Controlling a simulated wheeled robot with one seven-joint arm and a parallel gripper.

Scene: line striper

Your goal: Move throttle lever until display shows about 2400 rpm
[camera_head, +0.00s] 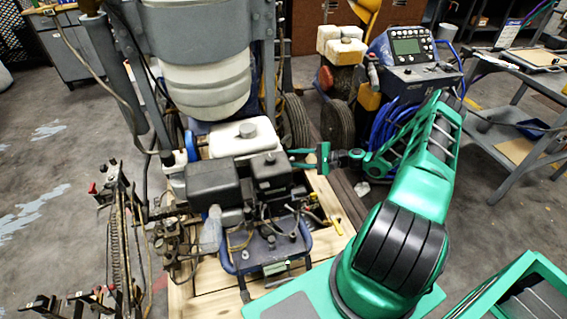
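My gripper (301,158) is at the right side of the striper's engine (240,180), its fingers pointing left. The two thin green fingers look apart, with a gap between them and nothing clearly held. The engine has a dark grey housing, a white tank and a blue frame. I cannot make out for certain which part is the throttle lever; it is small or hidden near the engine. A grey control panel with a display (407,46) stands behind at the right. Its digits are too small to read.
A large white and grey tank (205,75) rises behind the engine. Hoses and a rail with several small fittings (125,225) lie at the left. Dark wheels (338,123) and blue cable coils (395,125) are near my arm. A grey cart (520,120) stands at the right.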

